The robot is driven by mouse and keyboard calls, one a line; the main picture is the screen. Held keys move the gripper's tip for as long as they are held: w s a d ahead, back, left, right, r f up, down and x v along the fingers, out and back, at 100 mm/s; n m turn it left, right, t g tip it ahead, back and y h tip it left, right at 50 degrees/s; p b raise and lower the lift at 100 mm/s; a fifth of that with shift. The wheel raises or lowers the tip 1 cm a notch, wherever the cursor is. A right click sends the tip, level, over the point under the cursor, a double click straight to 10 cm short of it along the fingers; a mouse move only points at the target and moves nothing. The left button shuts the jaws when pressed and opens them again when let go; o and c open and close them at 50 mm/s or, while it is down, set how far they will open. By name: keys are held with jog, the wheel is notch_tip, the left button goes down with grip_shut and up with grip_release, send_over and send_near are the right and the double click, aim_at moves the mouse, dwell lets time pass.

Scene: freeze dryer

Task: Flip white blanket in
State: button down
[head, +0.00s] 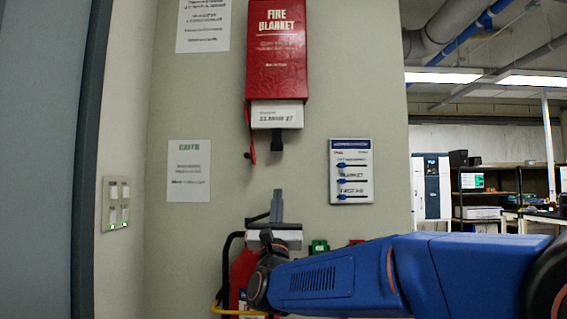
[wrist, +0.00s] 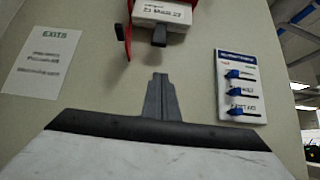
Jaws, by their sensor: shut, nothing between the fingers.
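A white panel with a blue header (head: 351,145) is on the wall, right of my gripper; it also shows in the wrist view (wrist: 237,62). It has three rows of dark bars with blue ends. The middle row reads "BLANKET", and its blue end (wrist: 233,90) lies at the left of its bar; the upper blue end (wrist: 234,73) and lower blue end (wrist: 235,106) are also at the left. My gripper (head: 277,197) points up, shut and empty, left of and below the panel, not touching it. Its narrow fingertips (wrist: 158,80) show in the wrist view.
A red fire blanket box (head: 276,50) hangs above, with a white piece (head: 277,114) and a dark tab (head: 277,146) at its bottom. A red strap hangs beside it. Paper notices and a switch plate (head: 116,204) are at left. Something red is partly hidden behind my arm.

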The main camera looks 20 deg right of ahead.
aim_at(279, 122)
jog(key=shift+s+a+r+x, duration=0.1)
jog(key=shift+s+r+x, duration=0.25)
jog(key=shift+x, duration=1.8)
jog(key=shift+s+a+r+x, duration=0.15)
jog(key=shift+s+r+x, duration=0.2)
jog(key=shift+x, duration=1.75)
jog(key=shift+s+a+r+x, duration=0.1)
jog(key=shift+s+r+x, duration=0.2)
jog(key=shift+x, duration=1.85)
jog(key=shift+r, duration=0.15)
notch_tip(279, 122, up, 11)
jog(key=shift+f, duration=0.2)
